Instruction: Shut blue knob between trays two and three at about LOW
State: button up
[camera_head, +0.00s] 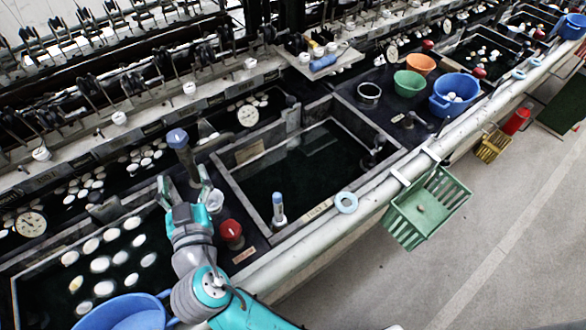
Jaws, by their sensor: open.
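A blue knob (177,138) tops a dark upright post on the strip between the left basin, which holds white cocoons, and the dark middle basin (228,184). My gripper (183,173) is open below it in the picture, its fingers pointing up toward the post. The fingers appear on either side of the post's lower part, below the blue cap. I cannot tell from this one view whether they touch it or how far apart they are in depth. The gripper holds nothing that I can see. No LOW marking is readable.
A red knob (231,232) stands right of my wrist. A small blue-capped post (277,203) stands in the middle basin's near corner. A blue ring (346,202) lies on the front ledge. A blue bowl (122,312) is at lower left. A green basket (427,207) hangs in front.

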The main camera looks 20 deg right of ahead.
aim_at(178, 144)
dwell(0.3)
jog(key=w, duration=1.2)
jog(key=shift+r, duration=0.4)
jog(key=c, duration=1.2)
jog(key=shift+o, duration=0.2)
